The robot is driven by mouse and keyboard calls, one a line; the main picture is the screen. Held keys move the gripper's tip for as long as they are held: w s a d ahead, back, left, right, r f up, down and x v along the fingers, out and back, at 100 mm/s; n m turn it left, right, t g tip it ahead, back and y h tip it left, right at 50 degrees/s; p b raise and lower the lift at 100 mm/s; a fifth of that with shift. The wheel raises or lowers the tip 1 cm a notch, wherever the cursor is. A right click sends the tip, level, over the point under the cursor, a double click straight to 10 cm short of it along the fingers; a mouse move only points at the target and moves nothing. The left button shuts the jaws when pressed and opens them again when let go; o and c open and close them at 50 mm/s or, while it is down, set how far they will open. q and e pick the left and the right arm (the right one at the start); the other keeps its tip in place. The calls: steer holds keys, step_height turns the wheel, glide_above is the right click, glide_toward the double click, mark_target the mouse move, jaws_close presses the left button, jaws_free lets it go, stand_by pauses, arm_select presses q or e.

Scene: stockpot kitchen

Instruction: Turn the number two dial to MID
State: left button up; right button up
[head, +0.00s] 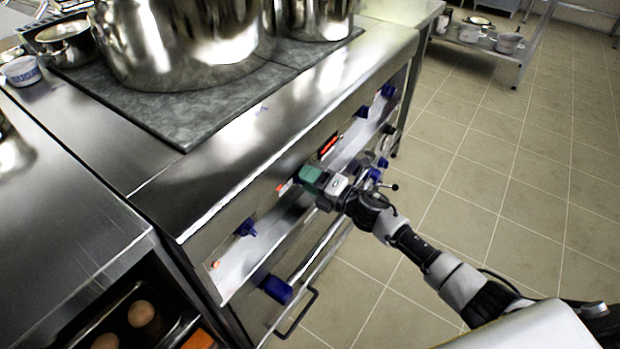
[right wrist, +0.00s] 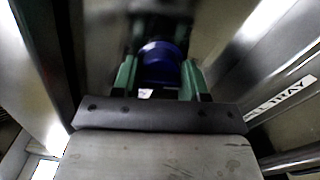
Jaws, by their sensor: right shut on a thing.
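My right gripper (head: 307,180) reaches the stove's front panel, its green fingers against it. In the right wrist view, the gripper (right wrist: 158,80) has a blue dial (right wrist: 160,62) between its two green fingers and is shut on it. In the head view this dial is hidden behind the gripper. It lies second from the left among the blue dials on the upper panel. To its left is another blue dial (head: 246,228); to its right are two more, one nearer (head: 362,111) and one farther (head: 388,91). I cannot read the dial's number or setting. My left gripper is not in view.
Large steel pots (head: 180,45) stand on the dark stove top (head: 190,120). A lit red display (head: 329,145) is just right of the gripper. Lower blue knobs (head: 277,289) and a dark handle (head: 300,314) stick out below. The tiled floor (head: 480,150) at the right is open.

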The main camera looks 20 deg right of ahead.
steer(key=o, duration=0.9)
steer(key=shift+c, duration=0.2)
steer(key=shift+d, duration=0.1)
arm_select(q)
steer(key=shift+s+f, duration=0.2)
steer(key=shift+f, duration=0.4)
arm_select(e)
steer(key=v, duration=1)
steer(key=shift+s+d, duration=0.25)
steer(key=shift+s, duration=0.05)
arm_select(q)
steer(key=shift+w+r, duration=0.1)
